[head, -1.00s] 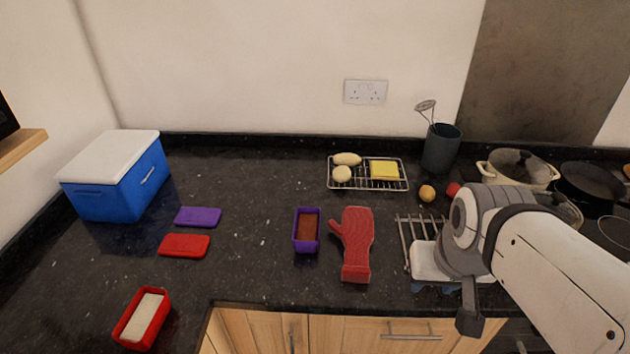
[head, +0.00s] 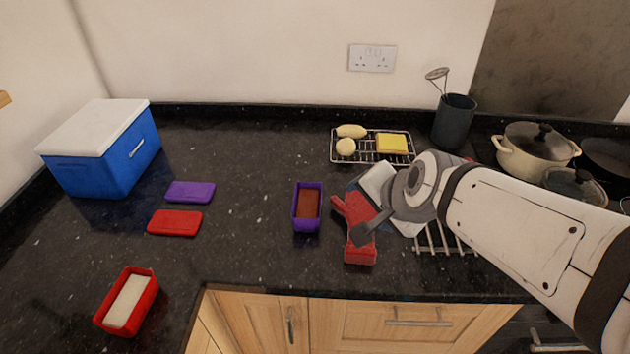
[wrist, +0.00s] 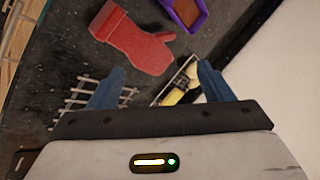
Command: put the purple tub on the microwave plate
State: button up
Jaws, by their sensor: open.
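The purple tub (head: 307,208) stands on the dark counter left of the red oven mitt, with brown contents in it. In the wrist view the tub (wrist: 187,12) shows at the top edge, partly cut off. My gripper (wrist: 160,85) is open and empty, its two blue fingers spread apart. In the head view my arm hides most of my gripper, which is above the right side of the mitt, right of the tub and apart from it. A purple lid (head: 190,191) lies flat further left. No microwave plate shows in these views.
The red mitt (head: 358,225) lies close beside the tub. A wire rack (head: 372,158) with food stands behind. A red tub (head: 128,302), red lid (head: 175,222) and blue cool box (head: 105,150) are on the left. The counter between lids and purple tub is clear.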

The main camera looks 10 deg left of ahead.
jog(key=shift+o, duration=1.4)
jog(key=w+a+f+m+t+y+b, duration=0.1)
jog(key=w+a+f+m+t+b, duration=0.2)
jog(key=a+m, duration=0.6)
jog(key=shift+w+a+f+m+t+y+b, duration=0.35)
jog(key=shift+w+f+m+b, duration=0.45)
jog(key=shift+b, duration=0.35)
jog(key=a+f+m+t+h+b, duration=0.1)
jog(key=f+m+b, duration=0.1)
jog(key=m, duration=0.3)
jog(key=a+f+m+t+h+b, duration=0.1)
jog(key=f+m+b, duration=0.1)
jog(key=m, duration=0.3)
jog(key=a+f+m+t+h+b, duration=0.1)
jog(key=a+f+m+b, duration=0.1)
jog(key=m, duration=0.3)
jog(key=shift+w+f, duration=0.15)
jog(key=shift+w, duration=0.05)
jog(key=shift+s+d+f+m+t+h+b, duration=0.15)
jog(key=shift+f+m+t+h, duration=0.15)
jog(key=shift+m, duration=0.25)
jog(key=shift+w+f+m+t+h+b, duration=0.15)
jog(key=shift+m+h, duration=0.2)
jog(key=shift+m, duration=0.2)
send_near(307, 205)
jog(key=w+r, duration=0.1)
jog(key=w, duration=0.1)
jog(key=w+r, duration=0.2)
jog(key=shift+w+d, duration=0.1)
jog(key=shift+d, duration=0.05)
